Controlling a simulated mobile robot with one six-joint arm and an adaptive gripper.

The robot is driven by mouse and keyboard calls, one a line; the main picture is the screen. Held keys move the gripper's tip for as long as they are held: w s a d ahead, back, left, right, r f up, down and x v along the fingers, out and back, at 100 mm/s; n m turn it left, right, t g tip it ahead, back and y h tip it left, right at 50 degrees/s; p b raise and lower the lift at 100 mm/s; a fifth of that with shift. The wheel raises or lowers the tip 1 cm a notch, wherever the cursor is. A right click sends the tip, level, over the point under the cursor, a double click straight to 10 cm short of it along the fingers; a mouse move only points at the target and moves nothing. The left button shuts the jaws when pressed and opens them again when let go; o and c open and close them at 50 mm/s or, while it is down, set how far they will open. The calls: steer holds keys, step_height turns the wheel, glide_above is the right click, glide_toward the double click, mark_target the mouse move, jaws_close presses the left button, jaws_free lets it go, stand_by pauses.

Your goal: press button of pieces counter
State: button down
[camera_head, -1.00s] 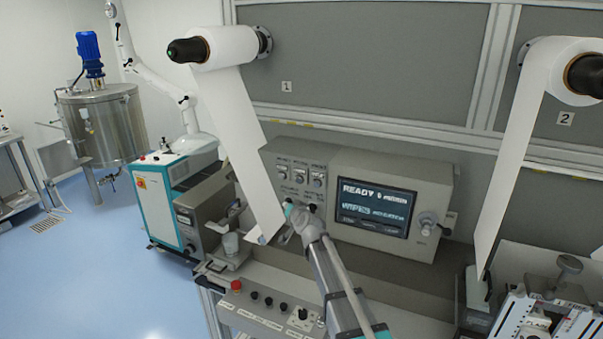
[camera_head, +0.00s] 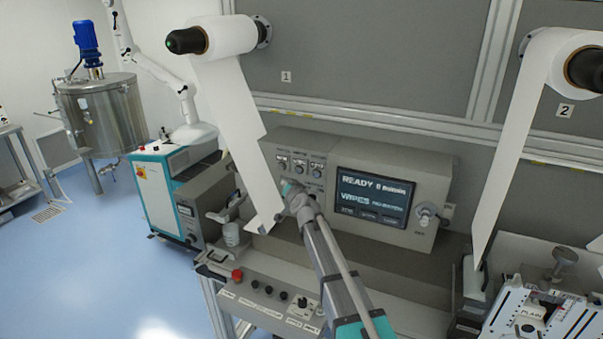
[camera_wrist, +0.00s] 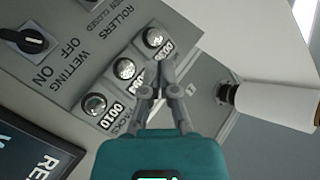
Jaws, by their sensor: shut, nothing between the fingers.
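The grey control box has a row of three counters, each with a round silver button and a number display. In the wrist view the buttons are the lower left one (camera_wrist: 95,105), marked PACKS with 0010, the middle one (camera_wrist: 125,68) and the upper right one (camera_wrist: 155,38). My gripper (camera_wrist: 158,66) is shut and empty, its tips over the panel between the middle and upper right counters. Its fingers partly cover their displays, so I cannot read which is pieces. I cannot tell whether the tips touch. In the head view my gripper (camera_head: 289,188) is just below the counters (camera_head: 299,166).
A lit screen (camera_head: 372,200) reading READY is right of the counters. A black WETTING switch (camera_wrist: 28,41) is on the panel. A white web (camera_head: 235,120) hangs close left of my gripper; its roller (camera_wrist: 228,92) shows close by. A red button (camera_head: 237,274) is below.

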mark_target(295, 171)
steer(key=w+d, duration=0.2)
steer(key=w, duration=0.5)
steer(key=shift+d, duration=0.25)
stand_by(1.5)
steer(key=shift+w+d, duration=0.1)
steer(key=shift+w, duration=0.4)
steer(key=shift+w+d, duration=0.25)
steer(key=shift+w, duration=0.35)
stand_by(1.1)
steer(key=shift+s, duration=0.15)
steer(key=shift+s+a, duration=0.35)
steer(key=shift+s, duration=0.5)
stand_by(0.3)
steer(key=shift+s+a, duration=0.3)
steer(key=shift+s, duration=0.5)
steer(key=shift+s+a, duration=0.25)
steer(key=shift+s, duration=0.5)
steer(key=shift+s+a, duration=0.3)
steer(key=shift+s, duration=0.5)
